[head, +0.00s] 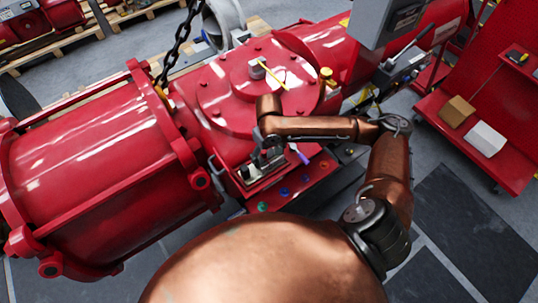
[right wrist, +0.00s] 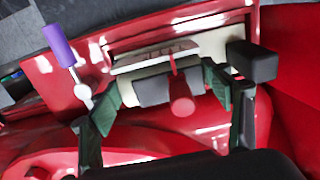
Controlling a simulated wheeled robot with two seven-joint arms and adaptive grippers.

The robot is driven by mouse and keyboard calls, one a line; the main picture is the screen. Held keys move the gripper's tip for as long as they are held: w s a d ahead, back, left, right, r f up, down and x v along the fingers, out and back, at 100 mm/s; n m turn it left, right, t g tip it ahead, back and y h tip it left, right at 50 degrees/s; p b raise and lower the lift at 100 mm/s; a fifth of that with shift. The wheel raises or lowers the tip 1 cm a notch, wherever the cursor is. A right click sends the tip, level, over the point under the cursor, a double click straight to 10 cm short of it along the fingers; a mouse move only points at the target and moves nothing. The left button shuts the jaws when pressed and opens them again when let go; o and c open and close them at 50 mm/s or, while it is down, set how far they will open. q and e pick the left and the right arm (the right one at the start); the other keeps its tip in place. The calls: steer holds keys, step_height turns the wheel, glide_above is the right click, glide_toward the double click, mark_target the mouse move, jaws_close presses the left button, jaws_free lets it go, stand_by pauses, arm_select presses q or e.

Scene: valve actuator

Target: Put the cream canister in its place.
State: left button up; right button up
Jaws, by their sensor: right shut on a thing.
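My right gripper (head: 266,160) is low over the side of the red actuator, at a small fitting with pale and dark parts. In the right wrist view the right gripper (right wrist: 163,93) has green finger pads on either side of a cream piece (right wrist: 150,66), which I take for the cream canister. A dark grey block (right wrist: 152,92) and a red knob (right wrist: 181,100) stand in front of it and partly hide it. The gripper is shut on this piece. I cannot tell whether the piece touches the fitting behind it. My left gripper is not in view.
The red actuator (head: 95,150) fills the left and middle. A purple-handled lever (head: 298,152) stands beside my right gripper; it also shows in the wrist view (right wrist: 60,46). Coloured knobs (head: 284,191) line the lower edge. A red shelf cart (head: 480,105) stands right.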

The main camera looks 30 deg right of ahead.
steer(key=shift+f, duration=0.1)
steer(key=o, duration=1.6)
steer(key=shift+o, duration=0.2)
step_height(320, 180, up, 12)
steer(key=shift+b, duration=0.4)
